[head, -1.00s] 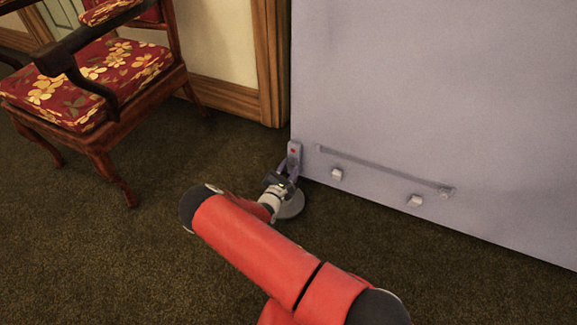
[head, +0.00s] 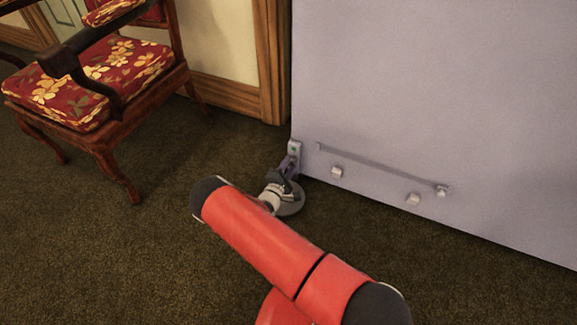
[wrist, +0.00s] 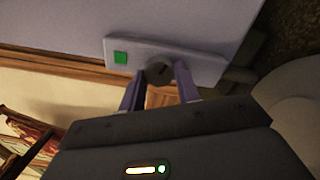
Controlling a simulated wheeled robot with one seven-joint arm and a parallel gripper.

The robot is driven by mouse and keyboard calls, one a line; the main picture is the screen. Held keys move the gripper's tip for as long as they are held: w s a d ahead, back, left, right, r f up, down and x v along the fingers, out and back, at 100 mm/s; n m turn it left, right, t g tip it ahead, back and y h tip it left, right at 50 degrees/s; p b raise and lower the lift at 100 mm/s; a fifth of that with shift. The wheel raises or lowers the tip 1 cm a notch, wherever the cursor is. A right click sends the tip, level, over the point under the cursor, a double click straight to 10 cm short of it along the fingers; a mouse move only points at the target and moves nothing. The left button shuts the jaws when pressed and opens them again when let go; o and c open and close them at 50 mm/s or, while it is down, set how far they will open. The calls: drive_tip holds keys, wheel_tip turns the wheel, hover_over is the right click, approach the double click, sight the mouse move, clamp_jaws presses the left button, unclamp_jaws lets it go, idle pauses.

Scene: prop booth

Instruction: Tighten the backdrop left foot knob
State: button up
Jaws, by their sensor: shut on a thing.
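The backdrop (head: 430,90) is a large pale lilac panel at the right of the head view. The left foot knob (wrist: 158,71) is a small dark round knob on this plate. My gripper (wrist: 158,82) is shut on it, one pale violet finger on each side. In the head view my gripper (head: 286,176) is small and partly hides the knob's place.
A round grey base (head: 291,205) lies on the carpet under my gripper. A bar (head: 380,168) and small blocks (head: 337,172) stick out from the lower panel. A red flowered armchair (head: 85,88) stands at the left. Open carpet (head: 90,260) lies at the lower left.

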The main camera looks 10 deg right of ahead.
idle(0.4)
drive_tip(key=o, duration=1)
drive_tip(key=v, duration=0.7)
drive_tip(key=shift+s+a+f+p, duration=0.1)
drive_tip(key=shift+s+a+p, duration=0.15)
drive_tip(key=shift+s+p, duration=0.1)
drive_tip(key=s+d+r+m+g+p, duration=0.1)
drive_tip(key=s+d+r+m+g, duration=0.3)
drive_tip(key=r, duration=0.6)
drive_tip(key=s+d+r+m+g+p, duration=0.1)
drive_tip(key=s+d+r+m+g, duration=0.15)
drive_tip(key=r+m+g, duration=0.45)
drive_tip(key=s+d+r+m+g+p, duration=0.1)
drive_tip(key=s+d+r+m+g, duration=0.2)
drive_tip(key=r, duration=0.9)
drive_tip(key=s+a+r+t+y, duration=0.1)
drive_tip(key=s+r+y, duration=0.2)
drive_tip(key=s+r, duration=0.4)
drive_tip(key=s+a+r+m+t+y+p, duration=0.1)
drive_tip(key=s+r+t+y, duration=0.1)
drive_tip(key=s+r+y, duration=0.2)
drive_tip(key=s+a+r+t+y+p, duration=0.1)
drive_tip(key=s+a+r+y, duration=0.1)
drive_tip(key=s+r, duration=0.8)
drive_tip(key=shift+m+t+y, duration=0.3)
drive_tip(key=shift+y, duration=0.5)
